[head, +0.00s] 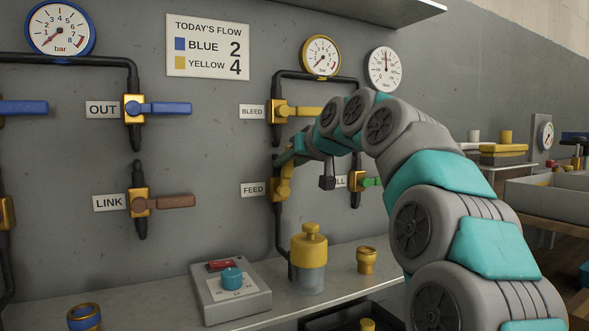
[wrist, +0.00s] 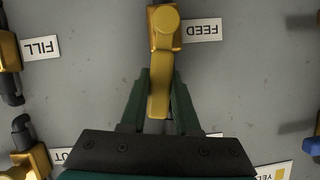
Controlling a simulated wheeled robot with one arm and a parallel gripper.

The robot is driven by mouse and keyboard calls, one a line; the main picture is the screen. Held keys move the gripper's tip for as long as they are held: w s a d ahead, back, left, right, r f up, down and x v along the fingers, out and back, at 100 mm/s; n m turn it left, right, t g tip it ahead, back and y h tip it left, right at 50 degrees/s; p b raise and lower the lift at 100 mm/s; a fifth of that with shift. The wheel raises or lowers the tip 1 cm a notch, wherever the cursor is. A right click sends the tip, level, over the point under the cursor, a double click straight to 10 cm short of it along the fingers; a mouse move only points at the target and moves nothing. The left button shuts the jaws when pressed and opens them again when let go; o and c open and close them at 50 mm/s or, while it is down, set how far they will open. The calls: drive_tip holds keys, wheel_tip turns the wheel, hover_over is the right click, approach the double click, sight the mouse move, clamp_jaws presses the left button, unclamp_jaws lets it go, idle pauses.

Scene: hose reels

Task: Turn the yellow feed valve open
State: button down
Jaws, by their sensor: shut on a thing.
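The yellow feed valve (head: 281,190) is on the wall beside the FEED label (head: 253,189). In the upside-down wrist view, its yellow handle (wrist: 160,75) runs from the brass body (wrist: 165,14) down between my fingers, so it points up along the pipe on the wall. My gripper (wrist: 158,98) is shut on the handle, a finger on each side. In the head view my gripper (head: 286,160) is just above the valve body, and part of the handle is hidden by it. The yellow-rimmed gauge (head: 322,57) hangs above; its needle is too small to read surely.
The bleed valve's yellow handle (head: 308,112) sticks out sideways just above my gripper. The green fill valve (head: 370,182) is close on the right, partly behind my arm. Below, a shelf holds a control box (head: 245,305) and a yellow-topped jar (head: 309,250).

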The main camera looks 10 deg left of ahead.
drive_tip(key=shift+s+a+n+h+b, duration=0.35)
drive_tip(key=shift+a+n+h, duration=0.15)
drive_tip(key=shift+n, duration=0.2)
drive_tip(key=c, duration=0.6)
unclamp_jaws()
drive_tip(key=shift+c, duration=0.2)
drive_tip(key=shift+s+r, duration=0.1)
drive_tip(key=shift+s, duration=0.05)
drive_tip(key=v, duration=0.7)
drive_tip(key=shift+s+d, duration=0.15)
drive_tip(key=shift+s, duration=0.1)
